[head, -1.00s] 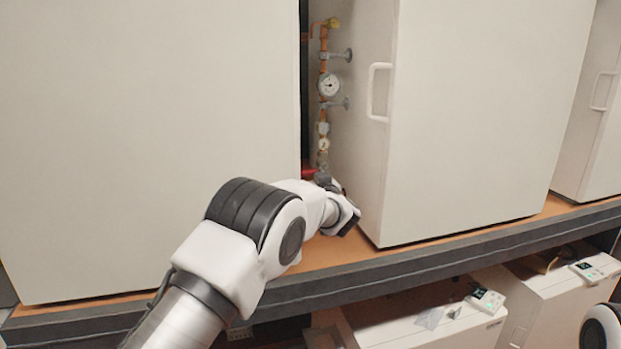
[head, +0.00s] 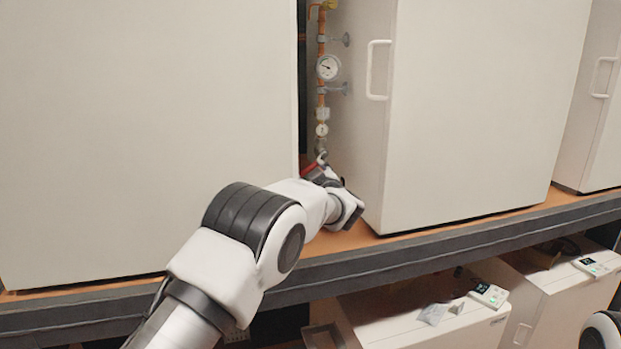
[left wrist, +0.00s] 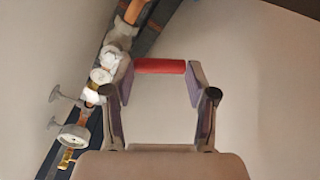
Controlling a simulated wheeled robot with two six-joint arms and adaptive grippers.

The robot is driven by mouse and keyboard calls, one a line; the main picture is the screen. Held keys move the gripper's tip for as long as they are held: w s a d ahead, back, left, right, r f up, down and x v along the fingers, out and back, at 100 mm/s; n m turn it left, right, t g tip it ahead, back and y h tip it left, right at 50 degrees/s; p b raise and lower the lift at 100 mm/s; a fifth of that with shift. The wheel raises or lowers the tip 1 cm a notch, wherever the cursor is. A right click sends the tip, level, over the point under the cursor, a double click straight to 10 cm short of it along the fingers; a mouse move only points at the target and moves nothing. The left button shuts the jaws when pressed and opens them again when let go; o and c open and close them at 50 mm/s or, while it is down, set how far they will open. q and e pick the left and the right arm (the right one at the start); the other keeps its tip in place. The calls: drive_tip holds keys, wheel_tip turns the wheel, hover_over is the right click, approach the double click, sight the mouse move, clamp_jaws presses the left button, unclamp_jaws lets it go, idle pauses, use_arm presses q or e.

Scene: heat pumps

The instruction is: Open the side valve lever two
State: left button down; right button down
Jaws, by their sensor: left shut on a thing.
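The red valve lever (head: 309,170) sits low on the copper pipe (head: 322,40), in the gap between two white cabinets. In the left wrist view the lever's red handle (left wrist: 160,66) lies crosswise between the fingertips. My left gripper (head: 320,172) reaches into the gap and is shut on the lever; its fingers (left wrist: 160,75) touch both ends of the handle. In the head view my gripper partly hides the lever's lower surroundings. My right gripper is out of view; only a piece of my right arm shows at the lower right corner.
A round gauge (head: 328,67) and a smaller one (head: 322,130) sit on the pipe above the lever. The left cabinet (head: 150,130) and right cabinet (head: 465,120) wall in the narrow gap. A dark shelf edge (head: 430,240) runs below, with white units (head: 420,310) underneath.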

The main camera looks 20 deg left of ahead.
use_arm(q)
drive_tip(key=shift+w+d+f+n, duration=0.1)
drive_tip(key=shift+f+n, duration=0.05)
drive_tip(key=shift+n, duration=0.25)
